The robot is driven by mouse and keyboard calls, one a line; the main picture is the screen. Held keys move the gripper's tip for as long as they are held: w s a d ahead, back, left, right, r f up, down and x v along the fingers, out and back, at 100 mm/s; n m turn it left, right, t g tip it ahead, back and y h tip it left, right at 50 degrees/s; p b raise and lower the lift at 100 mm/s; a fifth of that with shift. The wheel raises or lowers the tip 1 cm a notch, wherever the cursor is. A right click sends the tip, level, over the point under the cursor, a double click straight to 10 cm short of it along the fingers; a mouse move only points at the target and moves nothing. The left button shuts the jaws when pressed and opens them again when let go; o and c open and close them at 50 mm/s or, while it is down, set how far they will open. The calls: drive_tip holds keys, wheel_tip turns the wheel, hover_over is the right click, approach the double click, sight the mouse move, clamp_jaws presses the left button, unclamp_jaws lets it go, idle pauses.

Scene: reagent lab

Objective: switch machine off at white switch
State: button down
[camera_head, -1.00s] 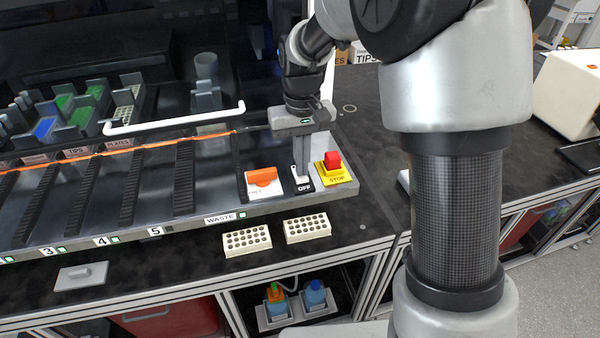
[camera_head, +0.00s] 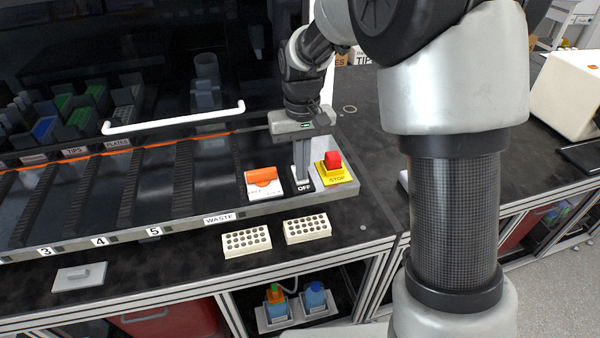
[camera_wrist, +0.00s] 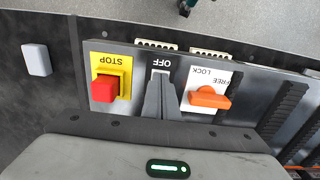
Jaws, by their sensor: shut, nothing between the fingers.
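The white switch (camera_head: 294,174) sits above the OFF label (camera_head: 304,188) on the machine's front ledge, mostly hidden behind my fingers. My gripper (camera_head: 301,182) is shut with nothing between its fingers and points down at the switch, its tips at or just touching it. In the wrist view my shut fingers (camera_wrist: 160,82) cover most of the switch, with the OFF label (camera_wrist: 160,62) just beyond the tips. The machine's front lights beside the number labels look dark, and its interior is dim.
A red STOP button (camera_head: 333,158) on a yellow base is close to the right of my fingers. An orange FREE LOCK knob (camera_head: 262,176) is close on the left. Two white racks (camera_head: 307,228) lie in front on the bench. A white handle bar (camera_head: 175,120) crosses the machine's front.

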wheel_tip(320, 180, up, 7)
drive_tip(key=p, duration=0.5)
idle(0.6)
drive_tip(key=s+d+r+m+t, duration=0.1)
drive_tip(key=s+d+r, duration=0.2)
drive_tip(key=s+r, duration=0.2)
drive_tip(key=s+d+r+t, duration=0.2)
drive_tip(key=s+d+r, duration=0.1)
drive_tip(key=s+r, duration=0.25)
drive_tip(key=s+d+r+m+t, duration=0.1)
drive_tip(key=s+d, duration=0.3)
drive_tip(key=s, duration=0.7)
drive_tip(key=shift+s+r+t, duration=0.25)
drive_tip(key=shift+r+t, duration=0.35)
drive_tip(key=shift+t, duration=0.2)
